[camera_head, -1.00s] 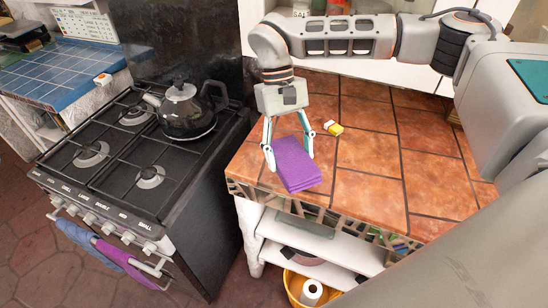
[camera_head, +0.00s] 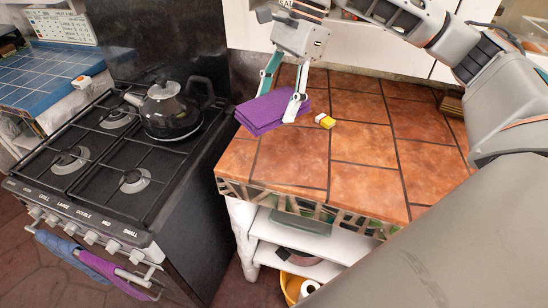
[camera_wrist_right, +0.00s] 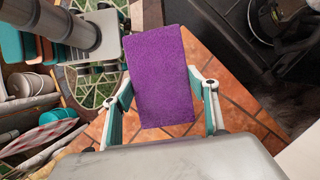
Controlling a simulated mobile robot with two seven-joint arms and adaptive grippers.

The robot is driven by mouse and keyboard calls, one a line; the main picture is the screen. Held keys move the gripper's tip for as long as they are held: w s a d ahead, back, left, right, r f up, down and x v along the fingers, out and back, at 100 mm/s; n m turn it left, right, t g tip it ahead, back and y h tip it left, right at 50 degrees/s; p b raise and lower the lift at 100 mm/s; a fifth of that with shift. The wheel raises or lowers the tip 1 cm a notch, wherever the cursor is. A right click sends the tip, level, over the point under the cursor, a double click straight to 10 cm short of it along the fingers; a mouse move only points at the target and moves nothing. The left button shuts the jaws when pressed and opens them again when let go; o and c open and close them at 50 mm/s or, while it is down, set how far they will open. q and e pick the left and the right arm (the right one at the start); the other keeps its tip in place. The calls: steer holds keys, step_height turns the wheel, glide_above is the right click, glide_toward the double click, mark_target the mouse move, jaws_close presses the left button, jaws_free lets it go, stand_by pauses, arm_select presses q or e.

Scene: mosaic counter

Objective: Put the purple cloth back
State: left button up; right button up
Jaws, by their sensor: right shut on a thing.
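A folded purple cloth (camera_head: 262,113) is between the fingers of my right gripper (camera_head: 278,104), at the back left of the tiled counter, close to the stove. I cannot tell whether its underside touches the counter. In the right wrist view the cloth (camera_wrist_right: 158,75) lies flat between the two fingers (camera_wrist_right: 162,108), which are shut on its sides. A second purple cloth (camera_head: 112,272) hangs from the oven handle beside a blue-grey cloth (camera_head: 62,246).
A small yellow-and-white item (camera_head: 325,121) lies on the counter (camera_head: 370,145) just right of the gripper. A dark kettle (camera_head: 172,112) stands on the stove (camera_head: 95,145) to the left. A yellow bucket (camera_head: 291,284) stands beneath the counter's shelves.

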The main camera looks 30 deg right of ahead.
steer(key=d+r+m+t, duration=0.1)
steer(key=m, duration=0.1)
steer(key=w+d+r+m+b, duration=0.1)
steer(key=m, duration=0.1)
steer(key=shift+r+t, duration=0.2)
steer(key=shift+t, duration=0.2)
steer(key=shift+w+d+r+m, duration=0.25)
steer(key=shift+r+m, duration=0.25)
steer(key=shift+m, duration=0.5)
steer(key=shift+d+t, duration=0.1)
steer(key=shift+t, duration=0.2)
steer(key=b, duration=0.2)
glide_above(278, 156)
steer(key=d, duration=0.1)
steer(key=shift+h, duration=0.3)
steer(key=f, duration=1.5)
steer(key=shift+s+d, duration=0.1)
steer(key=shift+s, duration=0.15)
steer(key=shift+f, duration=2.35)
steer(key=shift+f, duration=0.15)
steer(key=o, duration=1.1)
steer(key=shift+c, duration=0.2)
